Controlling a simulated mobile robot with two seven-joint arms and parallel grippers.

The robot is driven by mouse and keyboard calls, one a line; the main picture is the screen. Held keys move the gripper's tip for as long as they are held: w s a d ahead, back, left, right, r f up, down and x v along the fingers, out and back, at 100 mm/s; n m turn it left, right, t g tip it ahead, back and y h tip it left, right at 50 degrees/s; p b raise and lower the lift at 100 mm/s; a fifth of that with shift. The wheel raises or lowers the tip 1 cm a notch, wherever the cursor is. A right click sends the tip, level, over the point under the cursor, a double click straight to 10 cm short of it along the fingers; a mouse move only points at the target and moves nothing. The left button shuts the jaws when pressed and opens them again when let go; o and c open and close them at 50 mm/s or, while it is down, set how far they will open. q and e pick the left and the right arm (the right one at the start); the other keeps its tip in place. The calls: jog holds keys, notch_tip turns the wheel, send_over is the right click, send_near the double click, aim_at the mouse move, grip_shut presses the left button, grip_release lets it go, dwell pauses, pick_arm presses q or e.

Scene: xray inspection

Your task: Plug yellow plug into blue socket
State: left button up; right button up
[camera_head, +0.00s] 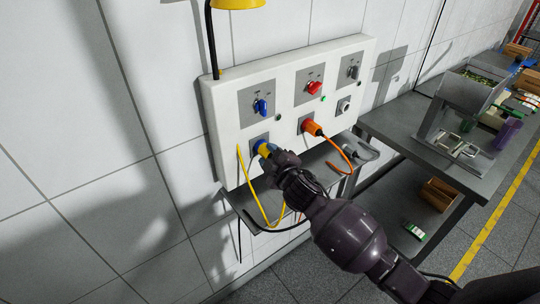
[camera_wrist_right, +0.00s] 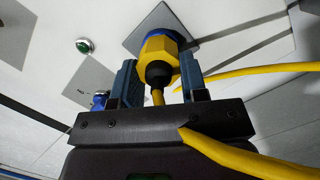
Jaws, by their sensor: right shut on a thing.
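The yellow plug (camera_wrist_right: 157,47) is between the fingers of my right gripper (camera_wrist_right: 158,82), which is shut on it. In the right wrist view the plug's front end meets the blue socket (camera_wrist_right: 182,38), whose blue rim shows around it; how deep it sits I cannot tell. In the head view the yellow plug (camera_head: 265,150) is at the lower left of the white panel, with my right gripper (camera_head: 270,155) against it. The blue socket (camera_head: 257,143) is mostly hidden there. A yellow cable (camera_head: 247,187) hangs from the plug. My left gripper is not in view.
The white panel (camera_head: 228,117) carries blue (camera_head: 261,107), red (camera_head: 315,88) and grey knobs. An orange plug (camera_head: 311,127) sits in the middle socket with its cable hanging. A narrow shelf (camera_head: 236,203) is below. A grey table (camera_head: 400,130) with bins stands at the right.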

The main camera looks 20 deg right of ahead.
jog(key=o, duration=1.1)
jog(key=shift+s, duration=0.1)
jog(key=shift+p+v, duration=0.3)
jog(key=shift+v, duration=2.55)
